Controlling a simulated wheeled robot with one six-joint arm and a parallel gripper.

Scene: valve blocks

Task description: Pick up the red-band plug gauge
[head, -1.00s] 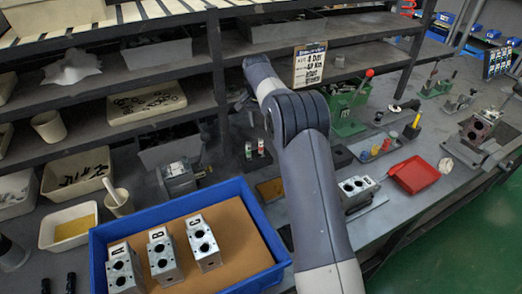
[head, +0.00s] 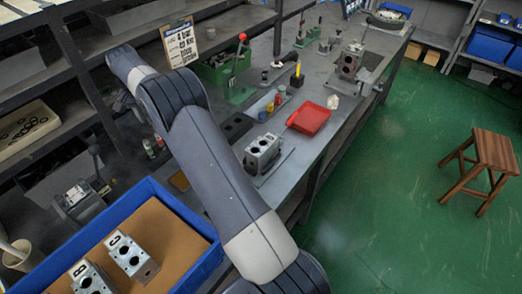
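Two small upright cylinders stand on the bench at the foot of the shelves, just left of my arm. The left one seems to bear a red band and looks like the red-band plug gauge (head: 148,148). The one beside it looks like a green-band gauge (head: 160,142). They are small, so the bands are hard to read. My arm crosses the middle of the view, its far end up and left near the shelf. A dark part below that end may be my gripper (head: 122,102); its fingers cannot be made out. The gauges stand apart from it.
A blue tray (head: 190,215) with lettered valve blocks lies front left. Right of my arm are a grey valve block (head: 262,152), a red tray (head: 310,119) and a green press (head: 236,90). Shelves rise behind. A wooden stool (head: 482,165) stands on the green floor.

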